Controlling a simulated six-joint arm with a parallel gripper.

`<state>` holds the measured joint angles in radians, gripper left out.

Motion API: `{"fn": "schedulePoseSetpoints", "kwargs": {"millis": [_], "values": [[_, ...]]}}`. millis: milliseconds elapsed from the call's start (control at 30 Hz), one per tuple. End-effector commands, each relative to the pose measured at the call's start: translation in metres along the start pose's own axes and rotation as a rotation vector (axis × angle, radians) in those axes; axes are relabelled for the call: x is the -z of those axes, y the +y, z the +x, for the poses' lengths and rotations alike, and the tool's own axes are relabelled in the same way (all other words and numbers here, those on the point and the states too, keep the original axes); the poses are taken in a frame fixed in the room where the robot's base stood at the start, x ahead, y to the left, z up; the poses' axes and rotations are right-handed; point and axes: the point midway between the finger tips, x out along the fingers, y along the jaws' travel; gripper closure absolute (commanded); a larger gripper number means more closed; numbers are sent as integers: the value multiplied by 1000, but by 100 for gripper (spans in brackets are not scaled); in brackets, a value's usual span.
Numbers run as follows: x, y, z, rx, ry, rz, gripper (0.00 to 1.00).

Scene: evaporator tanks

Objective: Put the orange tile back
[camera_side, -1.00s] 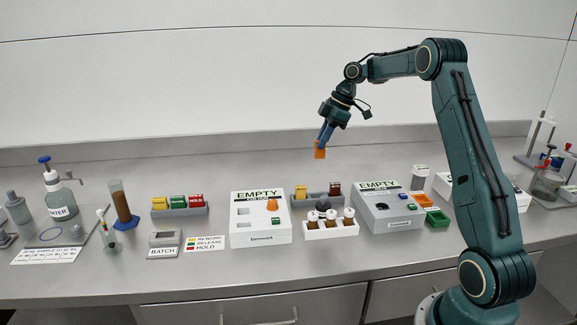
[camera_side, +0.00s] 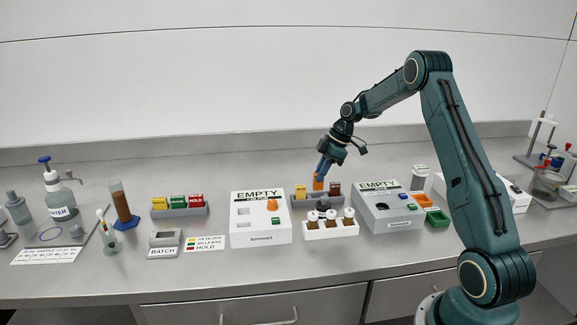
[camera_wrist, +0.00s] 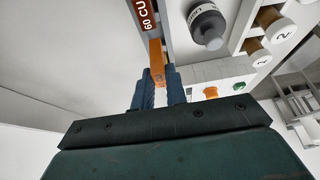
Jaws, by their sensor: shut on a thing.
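The orange tile (camera_side: 318,184) is upright in my gripper (camera_side: 319,177), and its lower part is at the grey rack (camera_side: 318,201), between a yellow tile (camera_side: 300,192) and a brown-red tile (camera_side: 335,189). In the wrist view the orange tile (camera_wrist: 157,60) shows between the two blue fingers (camera_wrist: 160,92), which are shut on it. The brown-red tile (camera_wrist: 146,14) lies just beyond it there, in line with it. I cannot tell whether the orange tile touches the rack's floor.
A white holder (camera_side: 331,230) with several white-capped vials and a dark-capped bottle (camera_wrist: 207,24) stand close in front of the rack. White EMPTY box (camera_side: 260,228) is to the left, grey EMPTY box (camera_side: 388,213) to the right. The bench behind the rack is clear.

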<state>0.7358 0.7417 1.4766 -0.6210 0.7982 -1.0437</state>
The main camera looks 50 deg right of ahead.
Motion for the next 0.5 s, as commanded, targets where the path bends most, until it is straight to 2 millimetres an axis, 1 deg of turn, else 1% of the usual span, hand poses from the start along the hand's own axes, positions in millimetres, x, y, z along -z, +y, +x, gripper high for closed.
{"fn": "schedulePoseSetpoints", "kwargs": {"millis": [100, 233, 333, 500], "values": [[-6, -1, 14, 3, 0, 3, 100], [-12, -1, 27, 3, 0, 2, 100], [-14, 0, 32, 2, -1, 1, 100], [-15, 0, 33, 0, 0, 0, 100]]}}
